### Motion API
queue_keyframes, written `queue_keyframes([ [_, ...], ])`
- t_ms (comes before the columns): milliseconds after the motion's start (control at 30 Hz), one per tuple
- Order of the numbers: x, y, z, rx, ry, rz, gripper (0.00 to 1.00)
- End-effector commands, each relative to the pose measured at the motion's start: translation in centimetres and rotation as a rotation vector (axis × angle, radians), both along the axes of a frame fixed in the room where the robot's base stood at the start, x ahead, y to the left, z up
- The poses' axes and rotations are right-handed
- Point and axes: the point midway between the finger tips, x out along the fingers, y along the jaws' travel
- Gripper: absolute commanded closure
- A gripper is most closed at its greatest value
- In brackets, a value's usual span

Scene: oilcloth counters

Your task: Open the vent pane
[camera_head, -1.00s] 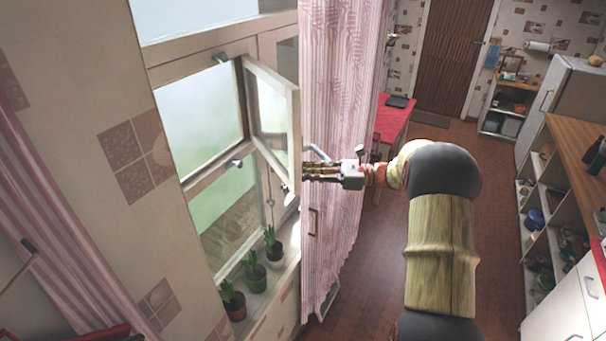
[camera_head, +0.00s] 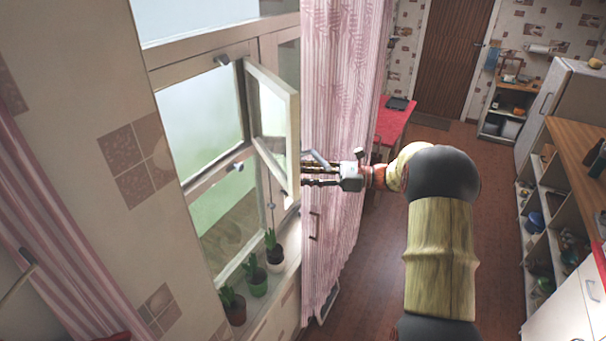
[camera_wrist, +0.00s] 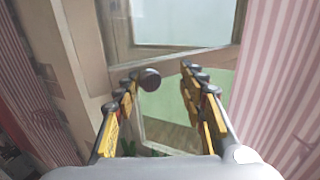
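The vent pane (camera_head: 273,112) is the small upper casement in a pale wooden frame. In the head view it stands swung out at an angle from the window frame (camera_head: 190,63). My gripper (camera_head: 308,175) is just right of the pane's lower free corner, fingers pointing left. In the wrist view my gripper (camera_wrist: 157,84) is open, with its fingers apart on both sides of the window's rail. A dark round knob (camera_wrist: 150,79) shows between the fingers, nearer the left one. I cannot tell whether it touches. Grey latches (camera_head: 235,167) show on the fixed frame.
Potted plants (camera_head: 256,279) stand on the sill below. A pink striped curtain (camera_head: 335,70) hangs right behind my gripper. A red table (camera_head: 393,122) and a shelf counter (camera_head: 560,165) lie farther right. The brown floor (camera_head: 375,270) between is clear.

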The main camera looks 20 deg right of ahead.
Motion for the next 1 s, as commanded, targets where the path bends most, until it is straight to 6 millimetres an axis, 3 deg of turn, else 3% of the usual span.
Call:
queue_keyframes([
  [233,-0.5,-0.9,-0.1,0.001,0.001,-0.001,0.60],
  [700,-4.9,-8.6,0.0,0.001,-0.001,-0.002,0.60],
  [1000,-6.0,-10.4,-0.1,0.001,0.001,0.000,0.60],
])
